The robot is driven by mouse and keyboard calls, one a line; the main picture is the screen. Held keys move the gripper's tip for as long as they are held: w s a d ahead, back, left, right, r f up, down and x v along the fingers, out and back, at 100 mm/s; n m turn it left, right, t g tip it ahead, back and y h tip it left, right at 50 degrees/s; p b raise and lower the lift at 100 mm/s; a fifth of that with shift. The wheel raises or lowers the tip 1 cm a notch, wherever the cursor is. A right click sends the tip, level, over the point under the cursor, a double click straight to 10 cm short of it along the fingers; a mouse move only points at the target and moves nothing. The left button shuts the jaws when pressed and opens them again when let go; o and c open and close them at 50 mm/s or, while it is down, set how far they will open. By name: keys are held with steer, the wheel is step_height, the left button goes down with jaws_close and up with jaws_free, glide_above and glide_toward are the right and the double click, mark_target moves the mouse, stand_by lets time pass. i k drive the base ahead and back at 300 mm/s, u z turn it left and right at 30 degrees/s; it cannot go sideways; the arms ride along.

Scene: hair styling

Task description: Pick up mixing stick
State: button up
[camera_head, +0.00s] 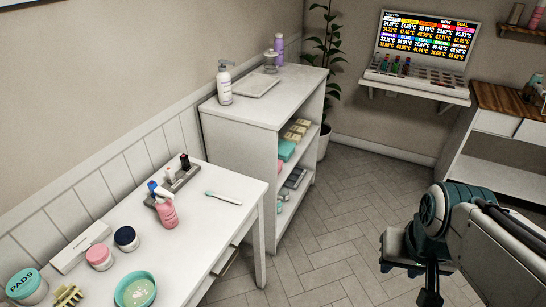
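A small white stick with a teal end (224,198), which looks like the mixing stick, lies flat on the white table (215,222) near its right edge. It is to the right of the pink spray bottle and is not touched by anything. My gripper (415,275) is at the lower right, over the floor and well to the right of the table. Its fingers are dark and partly hidden by the arm, so its opening is unclear. No object shows in it.
On the table are a pink spray bottle (165,208), a grey tray (178,182) with small bottles, several jars and a teal bowl (136,292). A white shelf unit (262,120) stands behind the table. Floor between the table and my arm is clear.

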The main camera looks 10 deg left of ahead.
mark_target(209, 193)
steer(key=i, duration=0.7)
steer(key=u, duration=0.85)
steer(key=i, duration=0.55)
steer(key=u, duration=0.6)
